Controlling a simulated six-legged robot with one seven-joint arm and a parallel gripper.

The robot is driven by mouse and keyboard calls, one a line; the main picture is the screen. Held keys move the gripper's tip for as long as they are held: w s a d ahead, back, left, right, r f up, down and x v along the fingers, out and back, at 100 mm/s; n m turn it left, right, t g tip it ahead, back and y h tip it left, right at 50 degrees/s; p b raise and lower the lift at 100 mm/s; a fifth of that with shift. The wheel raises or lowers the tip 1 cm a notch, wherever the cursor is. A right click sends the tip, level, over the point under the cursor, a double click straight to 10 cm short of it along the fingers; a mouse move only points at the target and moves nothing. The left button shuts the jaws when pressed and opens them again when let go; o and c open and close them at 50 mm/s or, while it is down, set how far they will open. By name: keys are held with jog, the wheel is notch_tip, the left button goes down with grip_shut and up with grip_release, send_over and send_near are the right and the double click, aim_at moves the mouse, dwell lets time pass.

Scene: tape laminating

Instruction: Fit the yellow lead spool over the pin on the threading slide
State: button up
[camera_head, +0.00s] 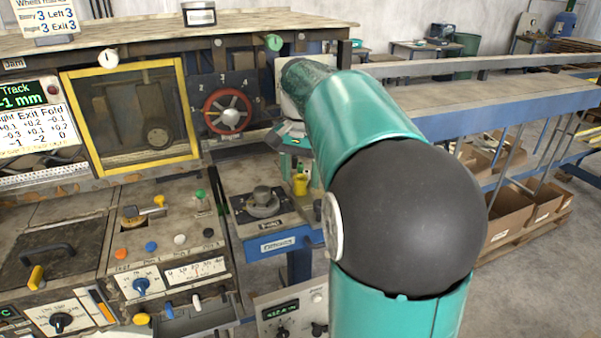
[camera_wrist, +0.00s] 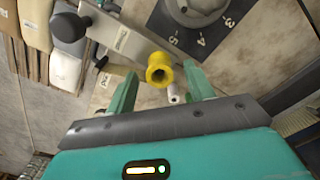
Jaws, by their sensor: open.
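The yellow lead spool (camera_wrist: 160,68) is in the upper middle of the wrist view, its round hole facing the camera. In the head view the spool (camera_head: 300,184) stands small and bright below my wrist. My gripper (camera_wrist: 161,85) is open, its two green fingers apart to the left and right of the spool; I cannot tell whether they touch it. A pale metal plate (camera_wrist: 125,40) with a label and a dark knob (camera_wrist: 68,27) runs behind the spool, perhaps the threading slide. A small whitish cylinder (camera_wrist: 173,93) shows just beside the spool; whether it is the pin is unclear.
A grey dial (camera_wrist: 195,8) with a numbered plate lies beyond the spool; it also shows in the head view (camera_head: 262,202). A control panel (camera_head: 180,235) with buttons and levers is at left. A red handwheel (camera_head: 229,112) stands behind. Pale blocks (camera_wrist: 36,25) line the wrist view's left.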

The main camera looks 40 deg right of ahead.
notch_tip(320, 180, up, 14)
dwell(0.6)
jog(key=shift+a+f, duration=0.1)
jog(key=shift+f, duration=0.05)
dwell(0.5)
jog(key=s+a+f+n+t, duration=0.1)
jog(key=s+a+f+n, duration=0.2)
jog(key=a, duration=0.3)
jog(key=s+a+f+n+t, duration=0.2)
jog(key=s+a+f+n, duration=0.1)
jog(key=a, duration=0.3)
jog(key=s+a+f+n+t, duration=0.1)
jog(key=s+a+f+n, duration=0.2)
jog(key=s+a+f, duration=0.2)
jog(key=s+a+f+n+t, duration=0.1)
jog(key=s+a+f+n, duration=0.2)
jog(key=f, duration=0.5)
jog(key=shift+s+a+f+t, duration=0.35)
jog(key=shift+s+a, duration=0.5)
jog(key=shift+s, duration=0.3)
